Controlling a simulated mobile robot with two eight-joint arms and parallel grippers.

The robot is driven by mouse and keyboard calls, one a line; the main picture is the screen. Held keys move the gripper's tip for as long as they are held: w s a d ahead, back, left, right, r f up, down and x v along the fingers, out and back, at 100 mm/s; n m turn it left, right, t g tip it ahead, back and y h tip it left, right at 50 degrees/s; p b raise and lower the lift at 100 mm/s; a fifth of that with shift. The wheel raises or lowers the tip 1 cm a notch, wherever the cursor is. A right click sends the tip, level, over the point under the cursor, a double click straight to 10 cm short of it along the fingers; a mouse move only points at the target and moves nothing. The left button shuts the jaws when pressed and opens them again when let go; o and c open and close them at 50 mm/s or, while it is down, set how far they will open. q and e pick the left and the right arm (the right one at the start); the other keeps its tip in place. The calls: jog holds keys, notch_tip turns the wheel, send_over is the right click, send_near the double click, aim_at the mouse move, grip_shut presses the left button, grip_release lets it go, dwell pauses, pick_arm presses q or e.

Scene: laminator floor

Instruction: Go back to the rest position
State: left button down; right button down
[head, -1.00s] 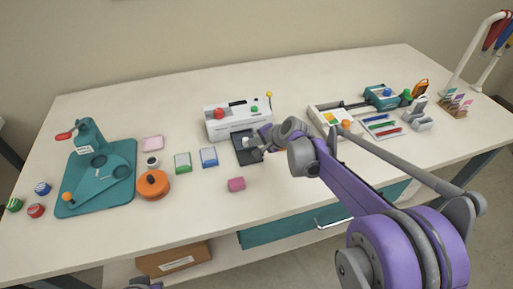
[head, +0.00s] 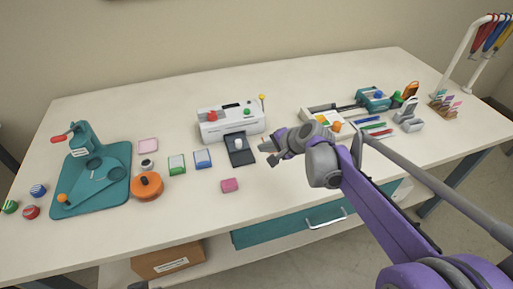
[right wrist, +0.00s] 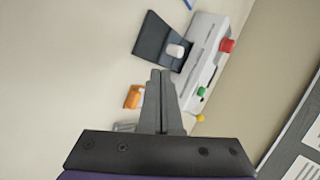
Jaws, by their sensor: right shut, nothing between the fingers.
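My right gripper (head: 266,150) is shut and empty above the table, just right of the black tray of the white laminator (head: 232,124). In the right wrist view its two fingers (right wrist: 160,80) are together with nothing between them. The laminator (right wrist: 208,58) with its red and green knobs lies beyond the fingers there. A small white piece (right wrist: 176,50) sits on the dark tray (right wrist: 152,38), apart from the fingers. My left gripper does not show clearly in the head view.
A teal press (head: 100,170) stands at the left, with an orange round container (head: 147,187) beside it. A teal-handled trimmer (head: 373,100) and a hook stand (head: 466,50) are at the right. The front middle is mostly clear.

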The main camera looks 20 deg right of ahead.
jog(key=s+f+n+g+h+p, duration=0.1)
jog(key=s+n, duration=0.5)
jog(key=s, duration=0.8)
jog(key=s+f+n+g+h+p, duration=0.1)
jog(key=s+n+h+p, duration=0.2)
jog(key=s, duration=1.2)
jog(key=n+p, duration=0.2)
jog(key=n, duration=0.1)
jog(key=shift+s+a+g+h, duration=0.2)
jog(key=shift+a+g+h, duration=0.1)
jog(key=shift+g, duration=0.1)
